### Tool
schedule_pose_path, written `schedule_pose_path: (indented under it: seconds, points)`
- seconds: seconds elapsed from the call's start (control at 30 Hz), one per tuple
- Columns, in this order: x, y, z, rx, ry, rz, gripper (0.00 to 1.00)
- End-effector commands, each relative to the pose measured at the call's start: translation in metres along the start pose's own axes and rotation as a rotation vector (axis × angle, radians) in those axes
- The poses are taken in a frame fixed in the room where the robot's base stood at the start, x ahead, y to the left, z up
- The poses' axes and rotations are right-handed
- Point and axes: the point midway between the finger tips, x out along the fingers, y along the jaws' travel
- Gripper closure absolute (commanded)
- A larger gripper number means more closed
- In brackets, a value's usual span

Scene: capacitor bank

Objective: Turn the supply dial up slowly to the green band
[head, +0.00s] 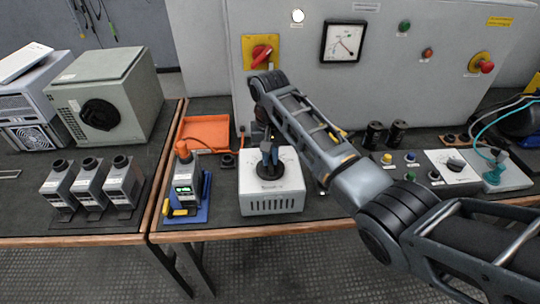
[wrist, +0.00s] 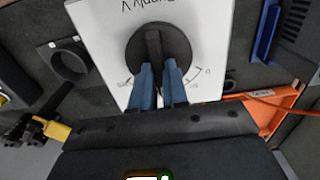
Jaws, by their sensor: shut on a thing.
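The supply box (head: 272,196) is a white box with a vented front on the bench in the head view. Its top carries a round black dial (wrist: 160,54) with a raised bar, and printed lettering that reads "Supply V" shows beside it in the wrist view. My gripper (wrist: 160,82) points down at the dial, with its blue fingers shut on the dial's bar.
A meter (head: 343,42) with a needle hangs on the grey cabinet behind. Black capacitors (head: 375,134) stand to the right, beyond my arm.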

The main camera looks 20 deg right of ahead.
Motion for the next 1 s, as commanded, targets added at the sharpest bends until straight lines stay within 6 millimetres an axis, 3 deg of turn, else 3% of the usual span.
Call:
schedule_pose_path:
  seconds: [0.53,1.0]
  points:
    - [-0.0017,0.0006,0.0000,0.045,-0.001,0.001,1.00]
    - [-0.0018,0.0020,0.0006,0.344,-0.001,0.000,1.00]
